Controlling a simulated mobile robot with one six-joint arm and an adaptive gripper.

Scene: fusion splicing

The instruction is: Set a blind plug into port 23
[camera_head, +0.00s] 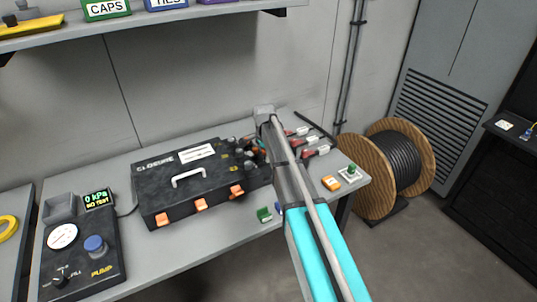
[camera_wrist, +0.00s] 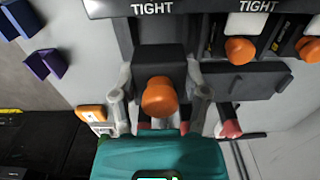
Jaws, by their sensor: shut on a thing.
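In the wrist view my gripper (camera_wrist: 160,80) has its two grey fingers on either side of an orange-ended piece (camera_wrist: 160,97), with a dark block (camera_wrist: 158,60) directly behind it. The fingers are shut on this piece; whether it is a blind plug, or seated in a port, I cannot tell. In the head view my gripper (camera_head: 264,113) is by the right end of the black closure box (camera_head: 160,182), its fingertips hidden by my arm. No port number is readable, so port 23 cannot be picked out.
Other orange knobs (camera_wrist: 240,50) sit under "TIGHT" labels (camera_wrist: 259,7). Red-and-white pieces (camera_head: 318,151) lie right of my arm, with an orange item (camera_head: 331,183) nearer the edge. A green block (camera_head: 264,214) lies in front. The pump unit (camera_head: 82,250) stands left; a cable reel (camera_head: 368,175) stands right.

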